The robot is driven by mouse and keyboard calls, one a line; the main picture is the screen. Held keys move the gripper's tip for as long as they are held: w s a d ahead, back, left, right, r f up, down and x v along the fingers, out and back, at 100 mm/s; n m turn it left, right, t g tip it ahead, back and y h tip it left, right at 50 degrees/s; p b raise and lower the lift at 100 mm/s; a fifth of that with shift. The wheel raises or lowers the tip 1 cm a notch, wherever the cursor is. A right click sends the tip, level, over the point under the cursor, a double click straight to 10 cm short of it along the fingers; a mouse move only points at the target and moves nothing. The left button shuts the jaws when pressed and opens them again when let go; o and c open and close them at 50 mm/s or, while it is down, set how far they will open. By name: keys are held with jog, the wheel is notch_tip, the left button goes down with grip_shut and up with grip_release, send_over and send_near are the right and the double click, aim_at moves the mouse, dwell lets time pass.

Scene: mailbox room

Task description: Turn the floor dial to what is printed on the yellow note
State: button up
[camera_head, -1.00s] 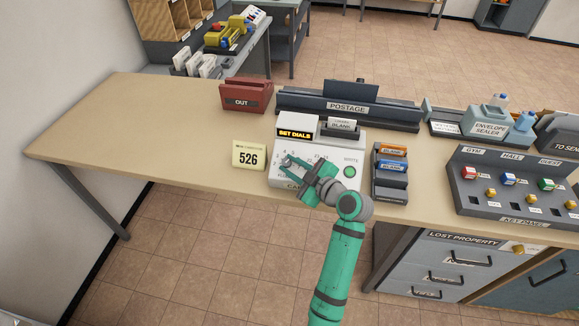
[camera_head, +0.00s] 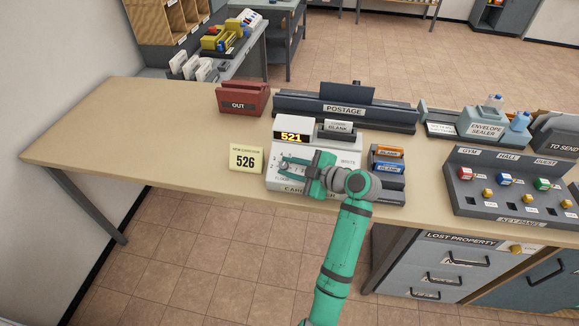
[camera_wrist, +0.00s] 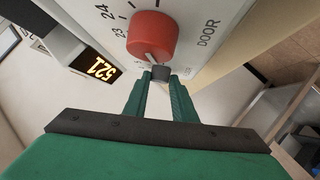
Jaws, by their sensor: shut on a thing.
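The yellow note (camera_head: 245,160) stands on the table left of the white machine (camera_head: 335,152) and reads 526. The machine's display (camera_head: 291,137) reads 521, and it also shows in the wrist view (camera_wrist: 97,67). My gripper (camera_head: 284,162) reaches over the machine's left half, above a label that seems to read FLOOR. My gripper hides most of the dials in the head view.
A red OUT tray (camera_head: 243,100) and a grey POSTAGE rack (camera_head: 345,108) stand behind the machine. A small rack with label rolls (camera_head: 388,165) is close on its right, then the key panel (camera_head: 510,185). The table's left part is clear.

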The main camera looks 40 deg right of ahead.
jog(key=o, duration=0.9)
jog(key=shift+w+d+f, duration=0.1)
jog(key=shift+d, duration=0.05)
jog(key=shift+c, duration=0.2)
jog(key=shift+o, duration=0.9)
jog(key=v, duration=1)
jog(key=shift+s+a+r, duration=0.2)
jog(key=shift+s, duration=0.1)
